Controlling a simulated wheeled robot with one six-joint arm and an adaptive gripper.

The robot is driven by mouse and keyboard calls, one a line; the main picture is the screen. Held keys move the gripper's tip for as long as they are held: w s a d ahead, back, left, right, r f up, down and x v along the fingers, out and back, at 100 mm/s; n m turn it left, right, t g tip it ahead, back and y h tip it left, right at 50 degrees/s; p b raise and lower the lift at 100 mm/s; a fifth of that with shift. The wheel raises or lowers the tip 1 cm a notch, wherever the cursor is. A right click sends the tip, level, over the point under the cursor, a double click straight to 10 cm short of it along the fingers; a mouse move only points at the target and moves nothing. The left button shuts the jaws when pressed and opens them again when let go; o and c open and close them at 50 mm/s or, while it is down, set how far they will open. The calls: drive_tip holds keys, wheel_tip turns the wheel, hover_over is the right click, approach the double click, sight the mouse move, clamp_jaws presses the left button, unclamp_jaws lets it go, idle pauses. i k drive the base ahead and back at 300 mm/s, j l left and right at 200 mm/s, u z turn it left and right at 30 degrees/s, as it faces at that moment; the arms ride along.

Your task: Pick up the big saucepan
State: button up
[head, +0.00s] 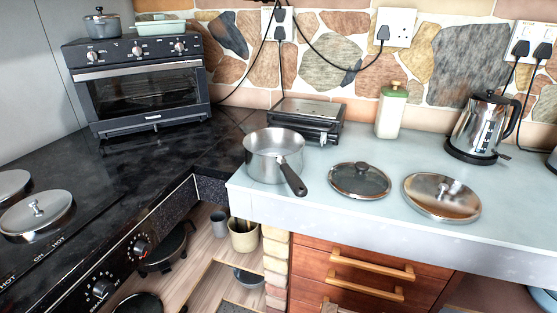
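The big saucepan (273,155) is a shiny steel pot with a dark handle. It stands upright and without a lid at the left end of the pale counter. Its handle (293,179) points toward the front edge of the counter, down and to the right. Its inside looks empty from here. A smaller dark pot (102,25) with a lid stands on top of the toaster oven at the upper left. My gripper is not in view.
On the pale counter (330,209), a dark-rimmed glass lid (359,180) and a steel lid (441,196) lie right of the saucepan. A black appliance (305,121) stands close behind it. A kettle (480,127) and bottle (391,110) stand farther back. The black hob (80,215) is left.

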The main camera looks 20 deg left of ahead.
sight(281, 168)
drive_tip(key=l+u, duration=0.15)
drive_tip(key=u, duration=0.25)
drive_tip(key=k+l+u, duration=0.1)
drive_tip(key=u, duration=0.3)
drive_tip(key=k+u, duration=0.15)
drive_tip(key=u, duration=0.25)
